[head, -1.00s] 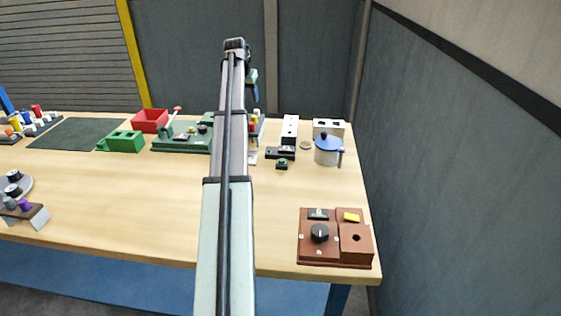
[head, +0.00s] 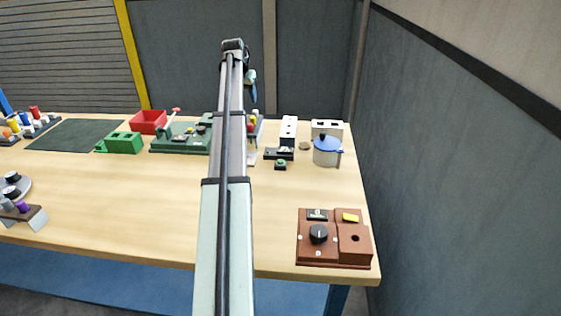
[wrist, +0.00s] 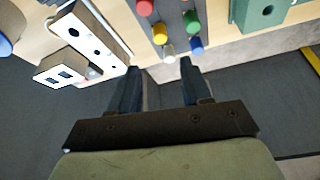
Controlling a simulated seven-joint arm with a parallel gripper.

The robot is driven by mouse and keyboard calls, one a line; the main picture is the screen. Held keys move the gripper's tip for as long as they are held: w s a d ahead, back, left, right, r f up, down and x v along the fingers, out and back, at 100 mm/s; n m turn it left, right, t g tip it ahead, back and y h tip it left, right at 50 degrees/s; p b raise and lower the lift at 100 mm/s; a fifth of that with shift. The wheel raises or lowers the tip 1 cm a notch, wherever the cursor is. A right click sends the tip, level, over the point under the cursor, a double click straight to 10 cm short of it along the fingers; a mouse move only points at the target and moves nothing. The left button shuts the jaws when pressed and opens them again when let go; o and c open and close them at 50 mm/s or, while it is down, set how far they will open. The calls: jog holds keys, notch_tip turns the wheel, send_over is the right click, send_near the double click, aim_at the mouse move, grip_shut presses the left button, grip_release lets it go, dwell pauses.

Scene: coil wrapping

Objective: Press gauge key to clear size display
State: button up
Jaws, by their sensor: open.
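My gripper (wrist: 160,66) is open and empty in the wrist view, its two dark fingers apart. In the head view it shows small (head: 252,90), high at the end of my raised arm, against the dark back wall. I cannot tell for sure which device is the gauge. A small black unit with a green button (head: 281,162) sits right of my arm, before a low black device (head: 278,153). A white box with two dark windows (head: 327,127) stands at the back right; what seems to be the same box is left of my fingers in the wrist view (wrist: 60,72).
A long white block with dark holes (head: 288,130) and a blue-lidded pot (head: 326,155) stand nearby. Coloured pegs (wrist: 166,28) lie ahead of my fingers. A brown control box (head: 335,250) is at the front right. The table's front middle is clear.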

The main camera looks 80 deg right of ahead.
grip_shut()
dwell(1.5)
